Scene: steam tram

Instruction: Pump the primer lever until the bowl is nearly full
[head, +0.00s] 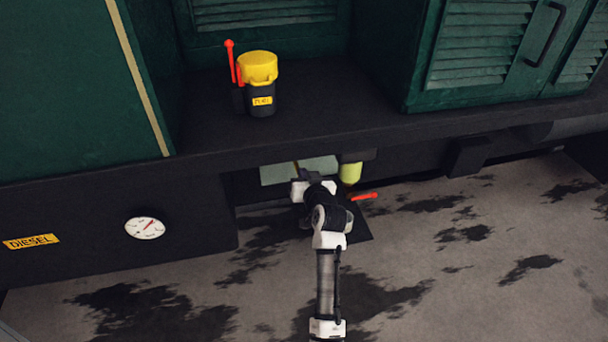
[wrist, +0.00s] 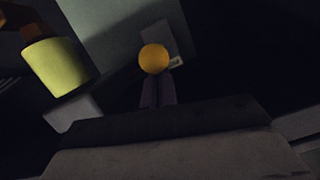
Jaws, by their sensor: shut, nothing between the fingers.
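The bowl (head: 350,173) is a small yellow-green cup under the black ledge, just right of my wrist in the head view. It also shows in the wrist view (wrist: 56,66), at the left, below a brown part. It looks yellow-green throughout; I cannot read its fill level. An orange ball-shaped knob (wrist: 154,58) shows just beyond my fingertips in the wrist view; whether it ends the primer lever, and whether I touch it, I cannot tell. My gripper (wrist: 156,80) is shut and empty. In the head view my own arm mostly hides it.
A red handle (head: 364,196) sticks out right below the bowl. A pale panel (head: 310,168) lies behind my wrist. On the ledge (head: 330,110) stands a black unit with a yellow cap (head: 258,68) and red lever (head: 231,62). A gauge (head: 145,228) is at left. The stained floor is clear.

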